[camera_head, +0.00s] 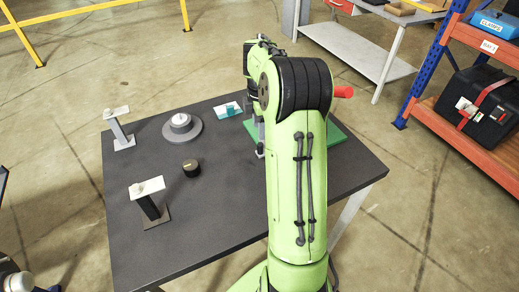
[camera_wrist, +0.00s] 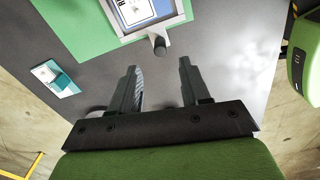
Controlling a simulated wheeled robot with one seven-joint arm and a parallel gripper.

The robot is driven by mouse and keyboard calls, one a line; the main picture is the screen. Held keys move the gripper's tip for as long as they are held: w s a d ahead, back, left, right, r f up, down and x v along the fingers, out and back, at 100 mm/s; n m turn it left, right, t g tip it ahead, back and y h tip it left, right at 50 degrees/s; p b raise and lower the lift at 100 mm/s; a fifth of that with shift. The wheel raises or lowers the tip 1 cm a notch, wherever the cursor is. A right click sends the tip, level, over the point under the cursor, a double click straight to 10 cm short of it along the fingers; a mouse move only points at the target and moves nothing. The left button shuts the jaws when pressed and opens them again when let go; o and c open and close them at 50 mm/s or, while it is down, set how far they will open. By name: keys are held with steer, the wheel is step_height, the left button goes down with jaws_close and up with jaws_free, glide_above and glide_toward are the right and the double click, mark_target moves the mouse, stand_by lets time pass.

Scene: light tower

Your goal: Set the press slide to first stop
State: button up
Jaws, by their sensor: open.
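My gripper (camera_wrist: 157,68) is open in the wrist view, its two dark fingers apart with nothing between them. Just beyond the fingertips, a grey-framed panel (camera_wrist: 177,27) with a light screen stands at the green mat (camera_wrist: 88,28). A dark round knob (camera_wrist: 160,46) projects from its near edge, apart from the fingers. A small teal block on a white plate (camera_wrist: 55,78) lies to the left; it also shows in the head view (camera_head: 228,110). I cannot tell for sure which part is the press slide. In the head view my arm hides the gripper and most of the panel.
The dark table (camera_head: 225,225) also bears a grey round base with a white top (camera_head: 181,123), a black knob (camera_head: 190,168) and two posts with white plates (camera_head: 117,112) (camera_head: 147,187). A red cylinder (camera_head: 343,91) shows beside my arm. Shelving (camera_head: 470,130) stands at right.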

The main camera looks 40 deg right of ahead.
mark_target(260, 144)
step_height(260, 144, down, 9)
steer(key=shift+r+b, duration=0.1)
steer(key=shift+b, duration=1)
jaws_close()
